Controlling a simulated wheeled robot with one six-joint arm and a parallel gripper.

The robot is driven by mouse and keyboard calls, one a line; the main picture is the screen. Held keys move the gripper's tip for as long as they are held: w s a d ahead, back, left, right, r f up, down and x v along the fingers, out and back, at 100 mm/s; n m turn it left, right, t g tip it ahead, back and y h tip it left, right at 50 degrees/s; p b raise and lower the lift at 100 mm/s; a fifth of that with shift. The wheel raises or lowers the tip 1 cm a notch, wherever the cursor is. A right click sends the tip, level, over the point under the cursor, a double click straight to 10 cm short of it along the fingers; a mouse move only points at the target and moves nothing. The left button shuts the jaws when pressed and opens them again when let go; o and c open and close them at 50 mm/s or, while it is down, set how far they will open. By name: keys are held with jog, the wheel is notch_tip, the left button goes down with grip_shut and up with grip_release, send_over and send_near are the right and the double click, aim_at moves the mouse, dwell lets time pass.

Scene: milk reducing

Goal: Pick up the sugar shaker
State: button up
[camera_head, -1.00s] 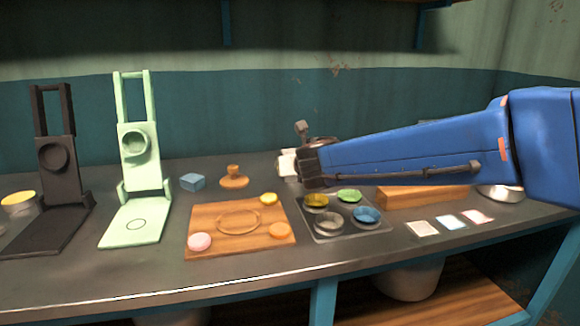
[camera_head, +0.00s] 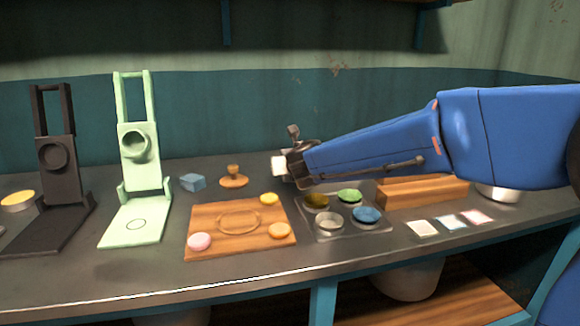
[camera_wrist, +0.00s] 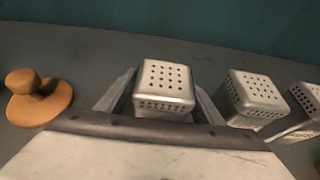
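A metal shaker (camera_wrist: 165,85) with a square, perforated lid stands upright in the middle of the wrist view. My gripper (camera_wrist: 164,78) has one finger on each side of it, and narrow gaps seem to show beside the shaker. The fingers look open around it. Two similar shakers (camera_wrist: 255,93) (camera_wrist: 304,100) stand to the right in the wrist view. No label tells which one holds sugar.
A brown stamp-like tool (camera_wrist: 38,97) stands left of the gripper and also shows in the head view (camera_head: 234,178). A wooden board (camera_head: 205,218), a tray of small bowls (camera_head: 320,234) and a wooden block (camera_head: 425,192) lie in front. The wall is close behind.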

jog(key=c, duration=1.2)
